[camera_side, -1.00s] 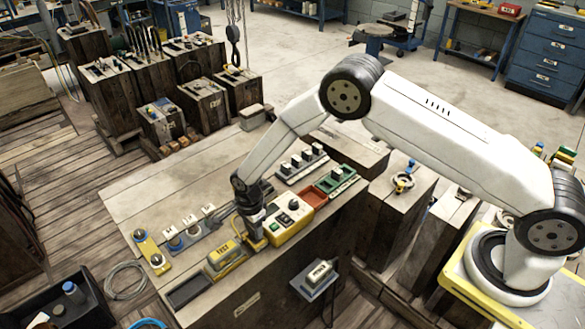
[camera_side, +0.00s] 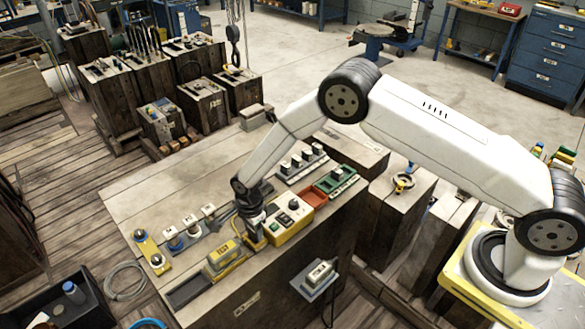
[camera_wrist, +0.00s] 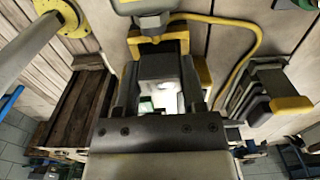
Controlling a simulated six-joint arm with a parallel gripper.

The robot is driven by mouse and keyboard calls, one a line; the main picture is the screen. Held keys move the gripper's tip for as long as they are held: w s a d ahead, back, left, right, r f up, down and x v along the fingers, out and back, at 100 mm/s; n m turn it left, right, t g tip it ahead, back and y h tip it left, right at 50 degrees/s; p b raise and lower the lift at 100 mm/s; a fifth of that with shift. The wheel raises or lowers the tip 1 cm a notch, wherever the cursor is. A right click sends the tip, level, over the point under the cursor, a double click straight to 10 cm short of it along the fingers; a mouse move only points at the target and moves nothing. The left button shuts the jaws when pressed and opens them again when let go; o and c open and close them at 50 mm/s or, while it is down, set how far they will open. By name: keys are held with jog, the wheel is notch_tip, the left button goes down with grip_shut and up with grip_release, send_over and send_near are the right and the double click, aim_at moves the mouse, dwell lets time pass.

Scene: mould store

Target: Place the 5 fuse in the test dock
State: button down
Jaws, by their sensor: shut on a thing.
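In the wrist view my gripper (camera_wrist: 160,95) is shut on a small grey block with a pale lower part (camera_wrist: 160,68), probably the fuse. Its number cannot be read. A yellow bracket (camera_wrist: 160,42) lies close by the held block; it may be part of the test dock. Whether the block touches or sits in it cannot be told. In the side view my fingers hide the block.
Three white-topped pieces (camera_side: 190,221) stand left of my gripper. A yellow meter (camera_side: 222,257) is near the front edge, with a yellow cable (camera_wrist: 245,50). A red tray (camera_side: 314,197), a green holder (camera_side: 335,180) and a rack of fuses (camera_side: 301,161) are to the right. The bench's back left is clear.

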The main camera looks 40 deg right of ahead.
jog(key=shift+f, duration=0.3)
dwell(0.6)
jog(key=shift+c, duration=0.5)
grip_release()
jog(key=shift+r, duration=0.1)
jog(key=shift+r, duration=3.65)
